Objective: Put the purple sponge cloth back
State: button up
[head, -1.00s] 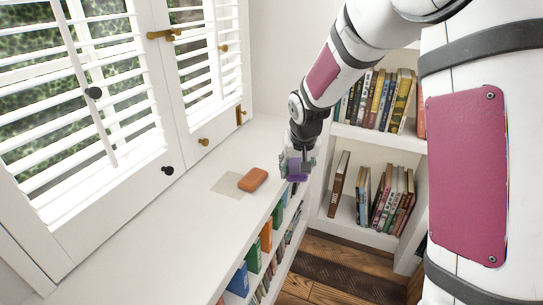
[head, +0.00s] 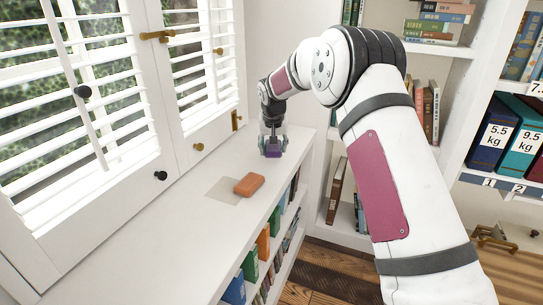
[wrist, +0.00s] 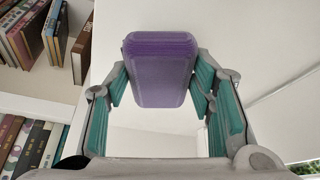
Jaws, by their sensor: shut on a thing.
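The purple sponge cloth (wrist: 160,72) is a rounded block held between the teal-padded fingers of my gripper (wrist: 162,85) in the wrist view. In the head view my gripper (head: 272,143) points down over the far part of the white shelf top, with the purple sponge cloth (head: 272,153) at its tips. I cannot tell whether the cloth touches the surface. A flat beige square (head: 222,190) lies on the shelf top, nearer than the gripper and to its left.
An orange block (head: 249,185) lies at the right edge of the beige square. Shuttered windows (head: 90,100) stand along the left. Bookshelves (head: 440,55) stand behind and to the right. The near white shelf top (head: 150,245) is clear.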

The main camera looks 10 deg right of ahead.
jog(key=shift+w+a+f, duration=0.1)
jog(key=shift+w+f, duration=0.05)
jog(key=shift+w, duration=0.6)
jog(key=shift+f+b, duration=0.7)
jog(key=shift+f, duration=0.95)
jog(key=shift+f, duration=0.15)
jog(key=o, duration=1)
jog(key=p+v, duration=0.3)
jog(key=v, duration=0.9)
jog(key=shift+s, duration=0.1)
